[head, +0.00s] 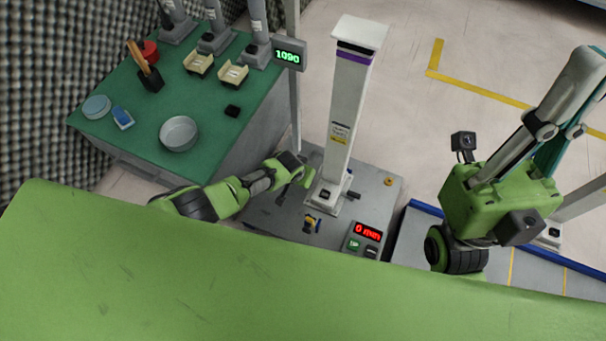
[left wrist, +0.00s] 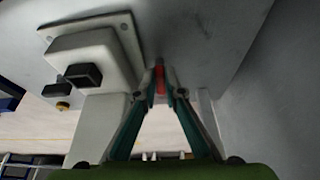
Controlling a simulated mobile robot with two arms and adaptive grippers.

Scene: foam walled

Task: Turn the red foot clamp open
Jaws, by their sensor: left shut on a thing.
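The red foot clamp (left wrist: 160,80) shows as a small narrow red piece between my left fingertips in the left wrist view. My left gripper (left wrist: 163,84) is shut on it, with a finger on each side. In the head view my left gripper (head: 305,177) reaches in from the left to the foot of a white column (head: 345,110); I cannot make out the red clamp there. The column stands upright on a grey plate (head: 270,215).
A green-topped bench (head: 215,115) at the left holds a round metal dish (head: 179,133), trays and tools. A red-lit display box (head: 364,238) sits on the grey plate's front. A yellow and dark item (head: 312,223) lies near the column foot. A blue-edged platform (head: 425,209) is at right.

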